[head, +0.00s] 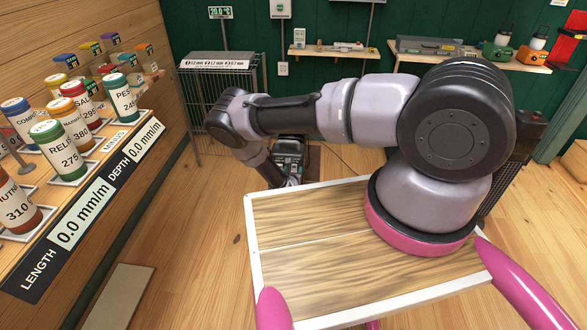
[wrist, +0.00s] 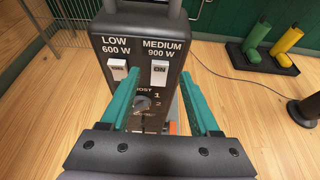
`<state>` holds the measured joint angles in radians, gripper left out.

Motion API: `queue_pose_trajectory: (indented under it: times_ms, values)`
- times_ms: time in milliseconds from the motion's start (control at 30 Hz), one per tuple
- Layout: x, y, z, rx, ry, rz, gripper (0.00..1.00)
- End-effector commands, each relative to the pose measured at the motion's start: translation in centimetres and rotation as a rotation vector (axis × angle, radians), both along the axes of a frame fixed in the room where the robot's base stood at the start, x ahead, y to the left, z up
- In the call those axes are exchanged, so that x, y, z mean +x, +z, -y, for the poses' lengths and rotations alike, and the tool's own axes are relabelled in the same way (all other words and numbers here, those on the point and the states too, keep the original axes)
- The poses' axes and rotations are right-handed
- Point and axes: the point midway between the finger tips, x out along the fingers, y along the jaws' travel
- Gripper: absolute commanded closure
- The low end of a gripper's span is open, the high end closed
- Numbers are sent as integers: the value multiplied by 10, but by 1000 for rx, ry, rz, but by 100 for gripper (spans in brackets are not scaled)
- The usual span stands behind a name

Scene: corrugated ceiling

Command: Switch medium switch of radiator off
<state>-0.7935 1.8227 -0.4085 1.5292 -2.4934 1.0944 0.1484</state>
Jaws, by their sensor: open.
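The radiator (wrist: 133,25) shows in the wrist view as a dark upright panel with a handle on top. Its medium switch (wrist: 159,72) is a white rocker under the label "MEDIUM 900 W". The low switch (wrist: 117,70) sits to its left, under "LOW 600 W". A round boost knob (wrist: 142,103) is below them. My gripper (wrist: 161,76) is open and empty, its teal fingers spread in front of the panel. The right fingertip appears just right of the medium switch, the left one just right of the low switch. I cannot tell whether either touches the panel.
Green and yellow boots (wrist: 257,40) stand on a dark tray to the right. A wire cage (head: 225,100) stands at the back wall. A shelf of labelled jars (head: 62,162) runs along the left.

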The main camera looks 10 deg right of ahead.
Motion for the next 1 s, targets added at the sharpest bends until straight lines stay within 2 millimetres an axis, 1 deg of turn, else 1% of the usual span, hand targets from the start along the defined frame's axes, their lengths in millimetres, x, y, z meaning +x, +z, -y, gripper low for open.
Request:
queue_pose_trajectory:
  times_ms: [33,100,200,367,567,600,633,667,700,733,767,1000]
  values:
    - [7,-3,3,1,-2,1,38]
    - [16,-7,5,3,-2,2,38]
    - [24,-10,8,1,-2,0,38]
    - [29,-13,10,0,0,0,38]
    - [29,-12,10,0,0,0,38]
    - [29,-12,10,0,0,0,45]
    - [29,-12,10,0,0,0,57]
    - [29,-12,10,0,0,0,68]
    - [29,-12,9,0,0,0,83]
    - [29,-12,9,0,0,0,95]
    - [29,-12,9,1,0,0,100]
    - [28,-15,9,-12,1,36,100]
